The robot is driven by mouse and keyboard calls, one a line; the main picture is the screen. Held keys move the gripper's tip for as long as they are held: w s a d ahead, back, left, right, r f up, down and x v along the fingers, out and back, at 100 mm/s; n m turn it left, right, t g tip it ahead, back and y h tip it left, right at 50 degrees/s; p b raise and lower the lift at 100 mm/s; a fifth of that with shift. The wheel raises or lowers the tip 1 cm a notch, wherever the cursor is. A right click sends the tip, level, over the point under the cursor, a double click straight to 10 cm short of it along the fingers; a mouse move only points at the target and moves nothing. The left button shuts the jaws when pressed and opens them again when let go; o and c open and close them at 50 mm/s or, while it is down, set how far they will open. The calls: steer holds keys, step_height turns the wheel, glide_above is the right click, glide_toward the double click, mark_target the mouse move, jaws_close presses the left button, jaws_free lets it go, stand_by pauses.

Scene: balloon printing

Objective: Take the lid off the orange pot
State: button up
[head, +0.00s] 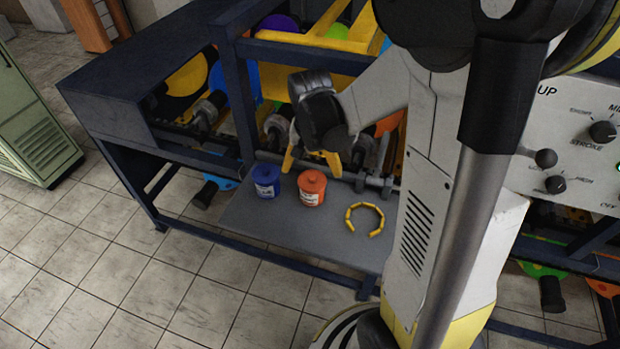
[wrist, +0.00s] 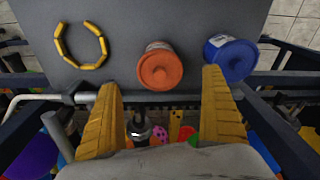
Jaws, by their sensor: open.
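The orange pot (head: 311,193) stands upright on the grey shelf with its orange lid (head: 312,180) on. The pot's white label shows in the head view. My gripper (head: 310,165) is open and empty, its yellow fingers above and behind the pot. In the wrist view the fingers of my gripper (wrist: 165,78) are wide apart, with the lid ahead between their tips. They look clear of it.
A blue pot (head: 266,181) with a lid stands close left of the orange pot. A ring of yellow pieces (head: 365,219) lies to the right on the grey shelf (head: 240,216). Dark blue machine frame bars (head: 243,110) and rollers stand behind. The shelf's front is clear.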

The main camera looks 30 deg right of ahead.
mark_target(312, 177)
steer(key=f, duration=0.4)
steer(key=shift+w+d+b, duration=0.25)
steer(key=shift+w+b, duration=0.05)
steer(key=shift+b, duration=0.1)
steer(key=c, duration=0.9)
